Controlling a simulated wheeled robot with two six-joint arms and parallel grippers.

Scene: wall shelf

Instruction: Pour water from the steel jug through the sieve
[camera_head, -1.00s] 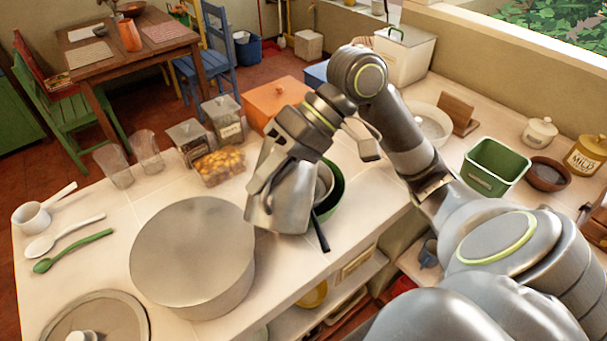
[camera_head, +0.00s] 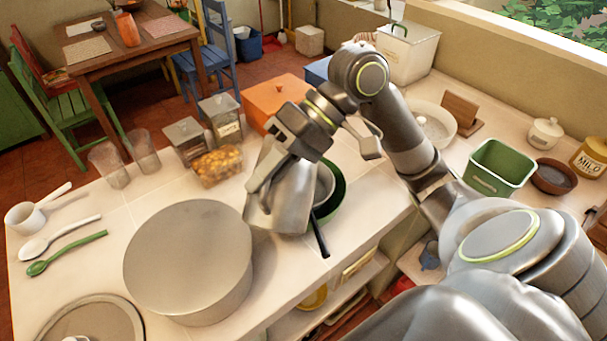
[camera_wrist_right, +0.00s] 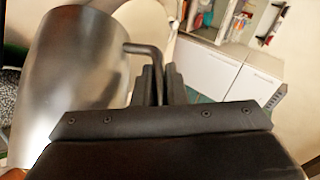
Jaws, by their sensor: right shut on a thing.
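The steel jug (camera_head: 283,202) is in my right gripper (camera_head: 274,158), over the counter to the right of the big grey pot. In the right wrist view the jug (camera_wrist_right: 72,75) fills the left side, and the gripper fingers (camera_wrist_right: 160,85) are shut on its bent handle. A green bowl (camera_head: 338,189) stands just right of the jug and is partly hidden by it. The sieve (camera_head: 324,184) shows as a grey rim in the bowl, with a dark handle (camera_head: 320,236) sticking out toward me. No water can be seen. My left gripper is not in view.
A large lidded grey pot (camera_head: 188,258) stands left of the jug. Glass jars (camera_head: 221,118), a container of yellow items (camera_head: 218,166) and an orange box (camera_head: 275,102) stand behind. A green bin (camera_head: 497,168) is on the right counter.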

